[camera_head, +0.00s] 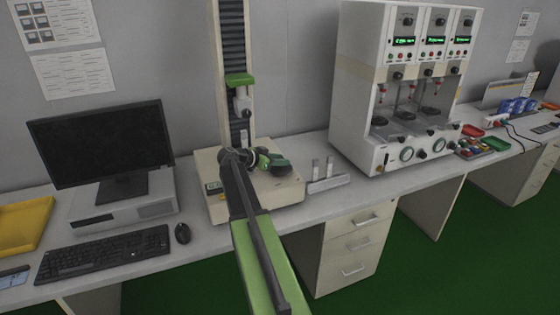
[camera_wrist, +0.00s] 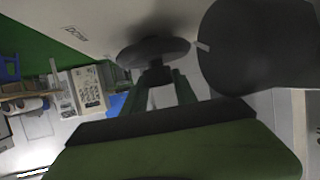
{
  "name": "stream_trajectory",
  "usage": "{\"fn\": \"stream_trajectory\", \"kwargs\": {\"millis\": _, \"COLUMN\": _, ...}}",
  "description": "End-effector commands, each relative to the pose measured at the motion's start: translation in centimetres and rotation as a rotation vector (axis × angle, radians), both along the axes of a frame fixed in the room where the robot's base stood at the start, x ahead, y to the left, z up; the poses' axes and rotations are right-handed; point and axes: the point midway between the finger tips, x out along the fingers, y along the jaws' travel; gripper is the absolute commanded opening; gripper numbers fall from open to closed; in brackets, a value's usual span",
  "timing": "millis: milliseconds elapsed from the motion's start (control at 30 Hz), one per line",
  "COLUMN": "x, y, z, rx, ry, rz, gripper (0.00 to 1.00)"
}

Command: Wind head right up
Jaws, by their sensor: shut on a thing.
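The test stand has a tall column (camera_head: 231,45) with a dark ribbed strip. Its head (camera_head: 240,81), green on top with a pale fixture below, sits partway up the column, well above the pale base (camera_head: 287,190). My gripper (camera_head: 270,160) is low over the base, in front of the column. In the wrist view my gripper (camera_wrist: 156,82) is shut on a dark knob with a round disc (camera_wrist: 153,51) at its end. A larger dark round part (camera_wrist: 262,45) is close beside it. My arm hides part of the base.
A monitor (camera_head: 103,142), keyboard (camera_head: 105,250) and mouse (camera_head: 182,233) stand left of the stand. A small grey metal holder (camera_head: 328,183) is just right of the base. A large white testing machine (camera_head: 350,100) stands further right. A yellow tray (camera_head: 22,228) lies far left.

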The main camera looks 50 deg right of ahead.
Motion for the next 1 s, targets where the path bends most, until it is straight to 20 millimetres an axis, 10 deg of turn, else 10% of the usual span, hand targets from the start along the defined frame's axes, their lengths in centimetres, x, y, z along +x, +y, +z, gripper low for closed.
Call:
{"fn": "stream_trajectory", "kwargs": {"millis": 667, "x": -0.25, "y": 0.01, "z": -0.23, "rx": 0.008, "ry": -0.001, "rz": -0.065, "gripper": 0.0}}
{"fn": "stream_trajectory", "kwargs": {"millis": 700, "x": -0.26, "y": 0.01, "z": -0.23, "rx": 0.007, "ry": -0.001, "rz": -0.065, "gripper": 0.38}}
{"fn": "stream_trajectory", "kwargs": {"millis": 1000, "x": -0.12, "y": 0.0, "z": -0.13, "rx": 0.004, "ry": 0.001, "rz": -0.061, "gripper": 0.56}}
